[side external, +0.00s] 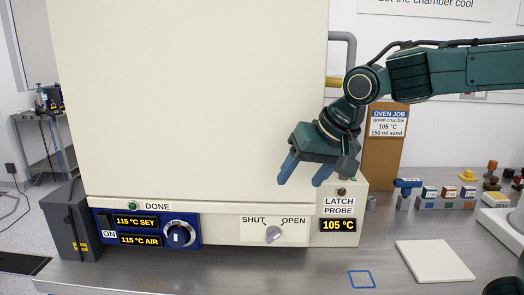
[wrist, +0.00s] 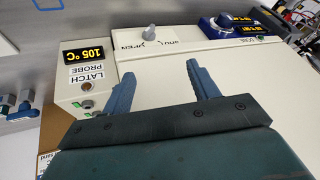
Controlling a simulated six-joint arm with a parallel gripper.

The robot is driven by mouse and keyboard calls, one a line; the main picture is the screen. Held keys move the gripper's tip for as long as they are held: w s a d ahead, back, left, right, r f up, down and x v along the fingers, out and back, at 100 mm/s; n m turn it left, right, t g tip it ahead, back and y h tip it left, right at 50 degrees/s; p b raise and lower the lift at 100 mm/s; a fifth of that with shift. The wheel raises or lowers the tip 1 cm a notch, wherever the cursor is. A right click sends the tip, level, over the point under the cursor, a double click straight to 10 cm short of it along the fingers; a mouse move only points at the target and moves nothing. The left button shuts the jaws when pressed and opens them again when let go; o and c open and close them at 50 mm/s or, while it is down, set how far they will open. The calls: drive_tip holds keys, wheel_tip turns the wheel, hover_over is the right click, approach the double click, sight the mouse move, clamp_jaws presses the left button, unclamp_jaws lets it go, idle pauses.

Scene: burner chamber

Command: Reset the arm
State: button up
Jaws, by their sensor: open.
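My gripper (side external: 304,172) is open and empty, held in front of the right part of the cream chamber (side external: 190,100). Its two blue fingers point down toward the front panel and also show in the wrist view (wrist: 160,85). The chamber's large front face looks closed. A SHUT/OPEN knob (side external: 273,234) sits on the panel below the gripper; its exact setting is hard to tell. The probe display (side external: 338,226) reads 105 °C. The blue control unit (side external: 146,231) shows 115 °C SET and 115 °C AIR, with a green DONE lamp (side external: 132,206) above it.
A white slab (side external: 434,261) and a blue square outline (side external: 362,279) are on the metal bench at front right. A job card (side external: 389,122) is on a brown board behind my arm. Several small labelled blocks (side external: 448,192) stand at right. A grey box (side external: 70,225) stands left.

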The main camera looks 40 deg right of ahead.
drive_tip(key=s+d+f+n, duration=0.2)
drive_tip(key=s+d, duration=0.1)
drive_tip(key=s, duration=0.6)
drive_tip(key=s+d+f+n, duration=0.3)
drive_tip(key=s+d, duration=0.1)
drive_tip(key=s, duration=0.6)
drive_tip(key=shift+d, duration=0.15)
drive_tip(key=shift+w, duration=0.1)
idle(5.8)
